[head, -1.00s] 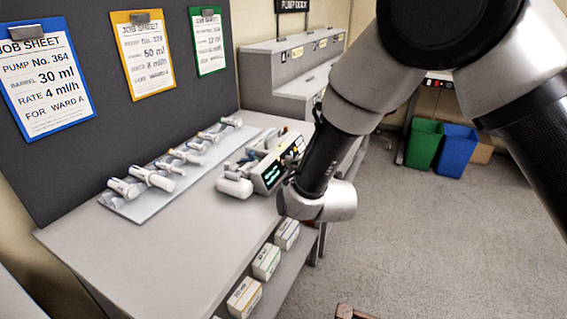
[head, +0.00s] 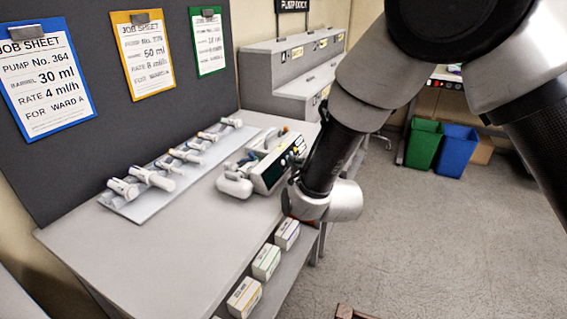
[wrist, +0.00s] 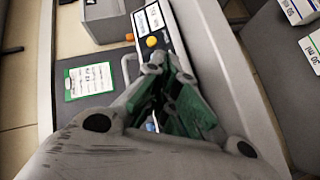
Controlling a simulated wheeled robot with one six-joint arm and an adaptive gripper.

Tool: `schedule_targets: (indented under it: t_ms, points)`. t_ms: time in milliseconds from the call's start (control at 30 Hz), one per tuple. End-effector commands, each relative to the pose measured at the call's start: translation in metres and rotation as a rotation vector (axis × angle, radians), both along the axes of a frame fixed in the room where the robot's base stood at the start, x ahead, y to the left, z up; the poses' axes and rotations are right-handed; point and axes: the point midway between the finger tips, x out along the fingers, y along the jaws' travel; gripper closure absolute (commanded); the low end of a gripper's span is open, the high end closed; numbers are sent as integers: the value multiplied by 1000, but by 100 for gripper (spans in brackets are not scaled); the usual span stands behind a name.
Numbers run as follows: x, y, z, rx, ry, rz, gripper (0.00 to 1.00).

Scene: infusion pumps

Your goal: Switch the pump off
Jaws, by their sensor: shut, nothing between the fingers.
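The pump (head: 268,172) lies on the grey bench near its right edge, with a dark screen and small coloured buttons at the far end of its front panel. In the wrist view, the pump's white and black front panel (wrist: 168,26) is just beyond my gripper (wrist: 166,66). An orange button (wrist: 151,41) shows right by the fingertips; I cannot tell whether they touch it. My gripper is shut and empty. In the head view my arm hides the gripper.
A rack of syringes (head: 150,178) lies left of the pump on the bench (head: 150,255). Small boxes (head: 266,262) stand on the shelf below. A grey docking unit (head: 290,75) stands behind. Green (head: 424,143) and blue (head: 456,150) bins stand on the floor at right.

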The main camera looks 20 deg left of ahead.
Motion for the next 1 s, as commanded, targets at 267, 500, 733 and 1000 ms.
schedule_targets:
  t_ms: [267,500,733,1000]
  points:
    - [0,-1,1,0,0,0,100]
    - [-2,-20,10,0,-1,0,100]
    - [-3,-40,18,0,-1,-1,100]
    - [-4,-45,21,0,0,0,100]
